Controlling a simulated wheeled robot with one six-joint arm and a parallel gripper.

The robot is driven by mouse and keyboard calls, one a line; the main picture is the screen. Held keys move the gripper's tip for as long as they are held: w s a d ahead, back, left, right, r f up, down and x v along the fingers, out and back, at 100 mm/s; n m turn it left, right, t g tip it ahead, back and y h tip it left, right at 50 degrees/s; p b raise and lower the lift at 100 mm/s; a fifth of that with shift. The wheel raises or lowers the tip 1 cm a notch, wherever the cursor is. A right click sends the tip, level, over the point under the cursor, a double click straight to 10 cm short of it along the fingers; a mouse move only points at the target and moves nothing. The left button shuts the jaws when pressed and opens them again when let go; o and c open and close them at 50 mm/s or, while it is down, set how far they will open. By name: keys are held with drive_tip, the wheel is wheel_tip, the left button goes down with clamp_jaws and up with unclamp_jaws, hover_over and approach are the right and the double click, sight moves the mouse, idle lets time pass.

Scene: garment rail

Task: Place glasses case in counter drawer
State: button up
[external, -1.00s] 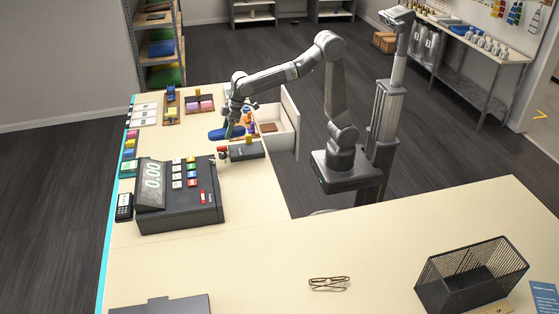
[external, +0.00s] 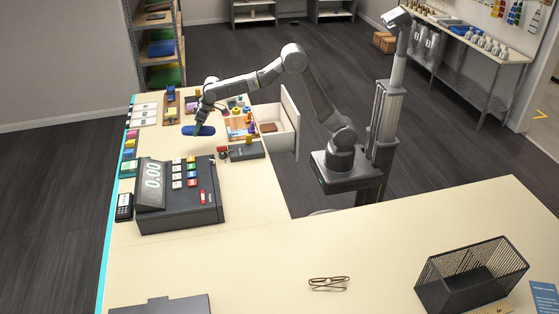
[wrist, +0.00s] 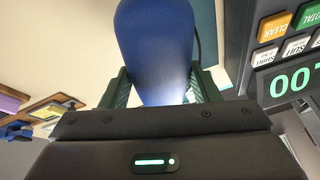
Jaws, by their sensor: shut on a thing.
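The blue glasses case (external: 189,131) is in my gripper (external: 203,127), over the left part of the counter near the register. In the wrist view the case (wrist: 157,45) fills the space between the two dark fingers of my gripper (wrist: 160,88), which are shut on it. I cannot tell how far it is above the counter. The counter drawer (external: 291,146) stands pulled open at the counter's right edge, to the right of my gripper. A small brown thing (external: 268,127) lies inside it, and bare floor of the drawer shows beside it.
A wooden tray (external: 229,134) with several small coloured items lies between my gripper and the drawer. The cash register (external: 185,212) stands in front, with a dark box (external: 246,151) behind it. Reading glasses (external: 328,283) and a black mesh basket (external: 440,275) are on the front counter.

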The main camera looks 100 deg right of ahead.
drive_tip(key=shift+m, duration=0.5)
drive_tip(key=d+f, duration=0.1)
drive_tip(key=f, duration=0.1)
drive_tip(key=w+d+f, duration=0.1)
drive_tip(key=d+f, duration=0.1)
drive_tip(key=f, duration=0.1)
drive_tip(key=w+d+f+p, duration=0.1)
drive_tip(key=f, duration=0.1)
drive_tip(key=shift+w+d+f, duration=0.1)
drive_tip(key=shift+d+f, duration=0.1)
drive_tip(key=shift+f, duration=2.6)
drive_tip(key=o, duration=1)
drive_tip(key=shift+r+p, duration=0.15)
drive_tip(key=shift+p, duration=0.25)
drive_tip(key=b+v, duration=0.2)
drive_tip(key=v, duration=0.9)
drive_tip(key=shift+a+r, duration=0.15)
drive_tip(key=shift+a, duration=0.05)
drive_tip(key=shift+o, duration=0.6)
drive_tip(key=shift+s+r, duration=0.3)
